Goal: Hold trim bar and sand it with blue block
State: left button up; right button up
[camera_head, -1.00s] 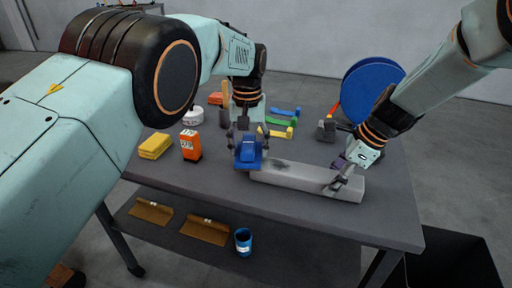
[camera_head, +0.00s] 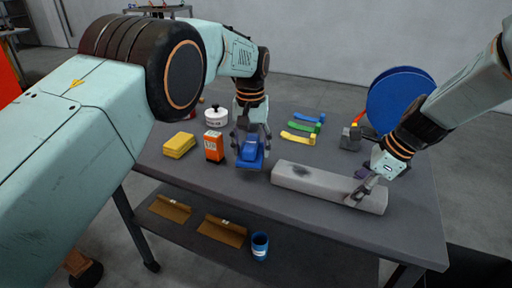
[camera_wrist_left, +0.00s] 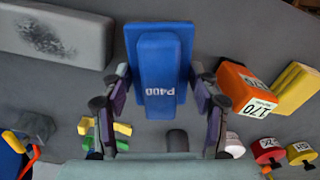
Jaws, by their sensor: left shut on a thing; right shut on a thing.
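The blue sanding block (camera_head: 249,151), marked P400 in the left wrist view (camera_wrist_left: 160,60), is gripped between the fingers of my left gripper (camera_head: 252,146). It is just left of the left end of the grey trim bar (camera_head: 315,182), with a small gap between them. I cannot tell whether the block touches the table. The bar lies flat along the table's front, with a dark smudge near its left end, which also shows in the left wrist view (camera_wrist_left: 45,35). My right gripper (camera_head: 364,190) is shut on the bar near its right end.
Left of the block are an orange box (camera_head: 214,147), yellow pads (camera_head: 179,145) and a white lidded container (camera_head: 215,116). Behind the bar are coloured strips (camera_head: 305,127), a grey block (camera_head: 350,138) and a large blue disc (camera_head: 400,98). A blue can (camera_head: 260,246) stands on the lower shelf.

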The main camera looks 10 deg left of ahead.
pick_arm(q)
jog(key=shift+r, duration=0.1)
jog(key=shift+r, duration=3)
jog(key=shift+r, duration=1.45)
